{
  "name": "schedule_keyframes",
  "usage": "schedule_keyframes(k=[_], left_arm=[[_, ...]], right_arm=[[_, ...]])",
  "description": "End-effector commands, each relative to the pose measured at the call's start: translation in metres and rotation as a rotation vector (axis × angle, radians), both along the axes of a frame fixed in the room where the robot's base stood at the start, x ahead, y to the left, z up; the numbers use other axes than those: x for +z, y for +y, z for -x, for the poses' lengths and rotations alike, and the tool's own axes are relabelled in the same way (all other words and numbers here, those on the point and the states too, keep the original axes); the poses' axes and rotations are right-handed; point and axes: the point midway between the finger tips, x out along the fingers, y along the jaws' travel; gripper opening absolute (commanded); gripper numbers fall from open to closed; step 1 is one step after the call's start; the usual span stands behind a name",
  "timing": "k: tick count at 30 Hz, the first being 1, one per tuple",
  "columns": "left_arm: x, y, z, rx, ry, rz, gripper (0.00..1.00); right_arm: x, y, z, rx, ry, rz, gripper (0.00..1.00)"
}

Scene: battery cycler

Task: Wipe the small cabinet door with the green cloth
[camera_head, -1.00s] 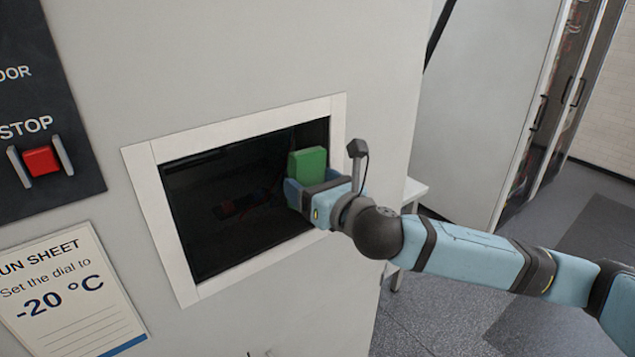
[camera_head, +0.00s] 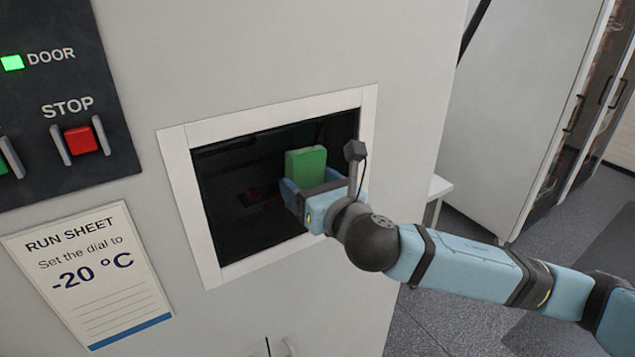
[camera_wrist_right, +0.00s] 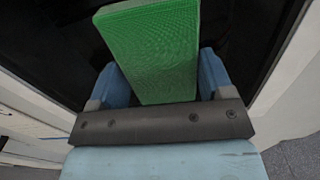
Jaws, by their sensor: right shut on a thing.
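The green cloth (camera_head: 306,167) is a thick, block-like pad. My right gripper (camera_head: 300,190) is shut on it and holds it upright in front of the dark pane of the small cabinet door (camera_head: 232,225), which has a white frame. The cloth is over the right half of the pane; whether it touches the pane I cannot tell. In the right wrist view, the green cloth (camera_wrist_right: 155,50) stands between the two blue fingers of the right gripper (camera_wrist_right: 160,85), with the dark pane behind it. My left gripper is not in view.
A dark control panel (camera_head: 60,165) with a red STOP button (camera_head: 81,140) and a lit green DOOR light (camera_head: 12,63) is at the left. A run sheet (camera_head: 90,275) hangs below it. The white frame (camera_head: 190,215) borders the pane. Open floor lies at the right.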

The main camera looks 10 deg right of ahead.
Motion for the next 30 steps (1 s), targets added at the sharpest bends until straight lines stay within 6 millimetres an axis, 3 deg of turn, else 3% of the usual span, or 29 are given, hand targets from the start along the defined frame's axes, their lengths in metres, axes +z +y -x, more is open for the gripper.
schedule_keyframes(k=[8, 30], left_arm=[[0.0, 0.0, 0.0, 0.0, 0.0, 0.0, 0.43], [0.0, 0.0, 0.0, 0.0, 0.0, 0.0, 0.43]], right_arm=[[0.0, 0.024, 0.009, 0.004, 0.0, -0.002, 0.55], [0.001, 0.061, 0.02, 0.001, -0.001, -0.001, 0.55]])
